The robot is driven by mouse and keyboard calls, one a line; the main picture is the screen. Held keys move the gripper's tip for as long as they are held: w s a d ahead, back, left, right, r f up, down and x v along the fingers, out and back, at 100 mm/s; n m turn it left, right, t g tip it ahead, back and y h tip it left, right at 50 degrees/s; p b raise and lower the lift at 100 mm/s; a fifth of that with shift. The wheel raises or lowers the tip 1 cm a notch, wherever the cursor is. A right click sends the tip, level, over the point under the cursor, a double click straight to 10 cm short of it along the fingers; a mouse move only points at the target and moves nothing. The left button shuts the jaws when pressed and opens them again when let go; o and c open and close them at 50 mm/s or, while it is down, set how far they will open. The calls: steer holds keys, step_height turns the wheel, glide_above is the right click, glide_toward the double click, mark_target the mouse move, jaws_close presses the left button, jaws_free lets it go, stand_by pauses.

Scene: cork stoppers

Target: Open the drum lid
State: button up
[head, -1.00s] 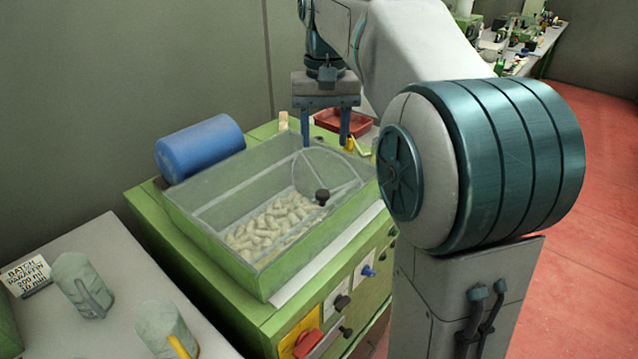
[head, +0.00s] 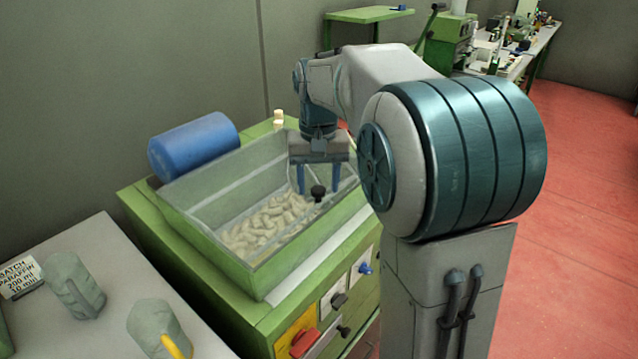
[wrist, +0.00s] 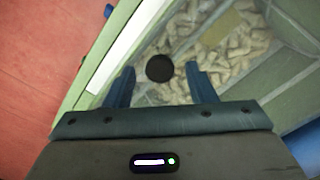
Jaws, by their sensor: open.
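The drum is a green-framed box (head: 215,250) on a green cabinet. Its clear lid (head: 292,229) appears to lie shut over it, and pale cork stoppers (head: 262,222) show through. A black round knob (head: 318,192) stands on the lid near its right side. My gripper (head: 318,186) is open and points down just above the lid at the knob. In the wrist view the knob (wrist: 160,68) lies between my two blue fingertips (wrist: 160,72), with a gap on both sides. I cannot tell the exact height of the fingertips against the knob.
A blue cylinder (head: 194,146) lies behind the box at the left. A pale side table (head: 75,240) with two grey-green jugs and a batch paraffin sign stands at front left. The cabinet front has knobs and a red switch (head: 304,342). Red floor is clear at right.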

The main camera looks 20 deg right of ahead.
steer(key=shift+f, duration=0.3)
